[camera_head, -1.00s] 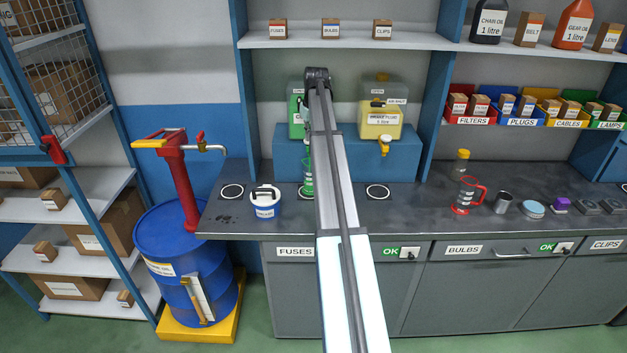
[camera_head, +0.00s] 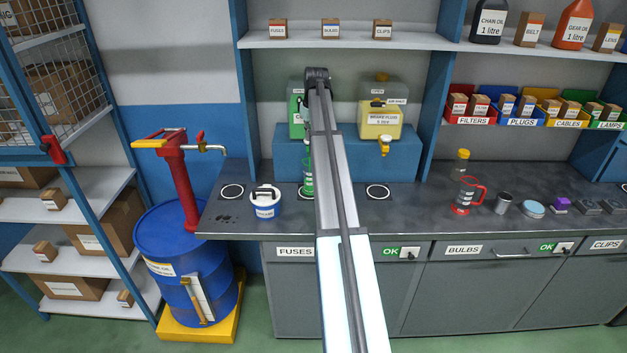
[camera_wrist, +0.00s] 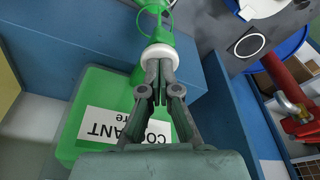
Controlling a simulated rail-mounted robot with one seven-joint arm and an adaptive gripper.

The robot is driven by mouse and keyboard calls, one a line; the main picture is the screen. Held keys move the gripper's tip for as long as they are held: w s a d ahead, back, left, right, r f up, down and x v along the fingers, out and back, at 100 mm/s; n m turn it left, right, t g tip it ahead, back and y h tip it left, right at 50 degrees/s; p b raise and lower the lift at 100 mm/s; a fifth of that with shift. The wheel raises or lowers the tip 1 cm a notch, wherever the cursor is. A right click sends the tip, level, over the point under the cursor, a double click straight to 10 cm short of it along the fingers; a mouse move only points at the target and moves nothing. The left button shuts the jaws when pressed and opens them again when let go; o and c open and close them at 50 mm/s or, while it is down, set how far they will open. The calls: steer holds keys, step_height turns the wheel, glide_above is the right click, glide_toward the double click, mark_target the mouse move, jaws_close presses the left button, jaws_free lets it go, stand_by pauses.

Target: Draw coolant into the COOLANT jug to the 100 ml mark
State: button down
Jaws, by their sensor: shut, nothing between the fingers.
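The green coolant tank (camera_head: 296,118) stands on the blue stand, partly hidden behind my arm. In the wrist view the tank (camera_wrist: 92,105) has a white label reading COOLANT, upside down. My gripper (camera_wrist: 160,70) is shut and empty, its fingertips close against the white round part of the tank's tap (camera_wrist: 159,52); I cannot tell if they touch. A jug with green parts (camera_head: 307,187) stands on the counter below the tap, mostly hidden by my arm. Its green handle (camera_wrist: 168,18) shows past the tap in the wrist view. Its level and marks cannot be read.
A brake fluid tank (camera_head: 381,122) with a yellow tap stands to the right on the blue stand (camera_head: 408,160). A blue drum (camera_head: 180,245) with a red pump stands left.

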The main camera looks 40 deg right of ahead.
steer(key=shift+r+p, duration=1.25)
steer(key=shift+r, duration=1.75)
steer(key=shift+w, duration=0.1)
